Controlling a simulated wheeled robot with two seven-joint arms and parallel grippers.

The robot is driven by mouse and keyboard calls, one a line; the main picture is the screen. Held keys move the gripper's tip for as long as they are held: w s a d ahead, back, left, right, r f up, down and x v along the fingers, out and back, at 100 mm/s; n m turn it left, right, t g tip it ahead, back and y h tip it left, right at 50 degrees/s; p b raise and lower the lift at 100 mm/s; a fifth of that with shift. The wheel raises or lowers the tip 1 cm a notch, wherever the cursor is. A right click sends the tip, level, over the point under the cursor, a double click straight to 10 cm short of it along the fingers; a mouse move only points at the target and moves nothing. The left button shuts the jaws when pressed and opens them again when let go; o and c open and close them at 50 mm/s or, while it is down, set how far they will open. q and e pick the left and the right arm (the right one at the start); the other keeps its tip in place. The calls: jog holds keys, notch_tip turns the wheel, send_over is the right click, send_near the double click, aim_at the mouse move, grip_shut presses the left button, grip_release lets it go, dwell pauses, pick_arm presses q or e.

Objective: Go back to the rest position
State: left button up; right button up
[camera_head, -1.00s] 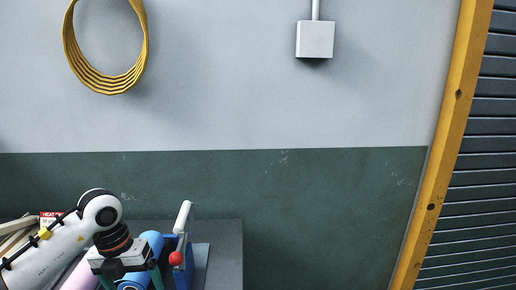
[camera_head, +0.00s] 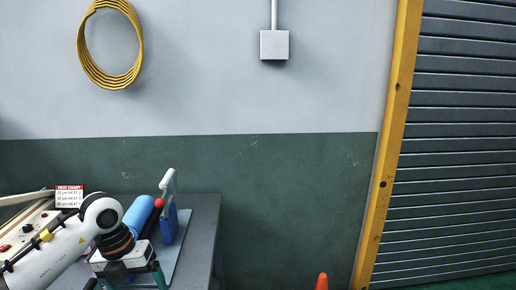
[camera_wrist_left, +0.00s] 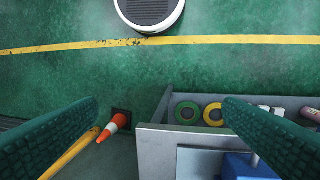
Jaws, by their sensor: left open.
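My left gripper (camera_head: 132,272) shows in the head view at the lower left, low in front of the grey bench (camera_head: 200,222). In the left wrist view its two green fingers are wide apart, with nothing between them (camera_wrist_left: 160,125) but the floor and the bench edge farther off. My left arm comes in from the lower left corner and partly hides the bench top. My right gripper is in neither view.
On the bench are a blue roll (camera_head: 138,214), a blue device with a grey lever (camera_head: 169,226) and a heat chart (camera_head: 69,196). An orange cone (camera_wrist_left: 117,122) stands on the floor beside the bench. A slatted shutter (camera_head: 460,140) is at the right. Much green floor (camera_wrist_left: 70,75) is clear.

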pick_arm(q)
jog(key=w+d+f+n+h, duration=0.3)
jog(key=w+d+f+h, duration=0.1)
jog(key=d+f+h, duration=0.8)
jog(key=a+f+n+t+y, duration=0.25)
jog(key=f+n+t, duration=0.35)
jog(key=f+n, duration=0.3)
jog(key=a+f+n+t+y, duration=0.2)
jog(key=a+f+n+t, duration=0.1)
jog(key=f+n+t, duration=0.55)
jog(key=s+a+f+n+g+y, duration=0.3)
jog(key=s+f+n+y, duration=0.1)
jog(key=s+f, duration=0.7)
jog(key=s+a+f+n+g+y, duration=0.3)
jog(key=s+f+n+g+y, duration=0.15)
jog(key=s+f, duration=0.65)
jog(key=s+f+n+g, duration=0.2)
jog(key=s+f, duration=0.3)
jog(key=s, duration=0.7)
jog(key=s+d+f+n+g+y, duration=0.1)
jog(key=s+f+g, duration=0.3)
jog(key=s, duration=0.8)
jog(key=shift+f+n, duration=0.45)
jog(key=shift+n, duration=0.05)
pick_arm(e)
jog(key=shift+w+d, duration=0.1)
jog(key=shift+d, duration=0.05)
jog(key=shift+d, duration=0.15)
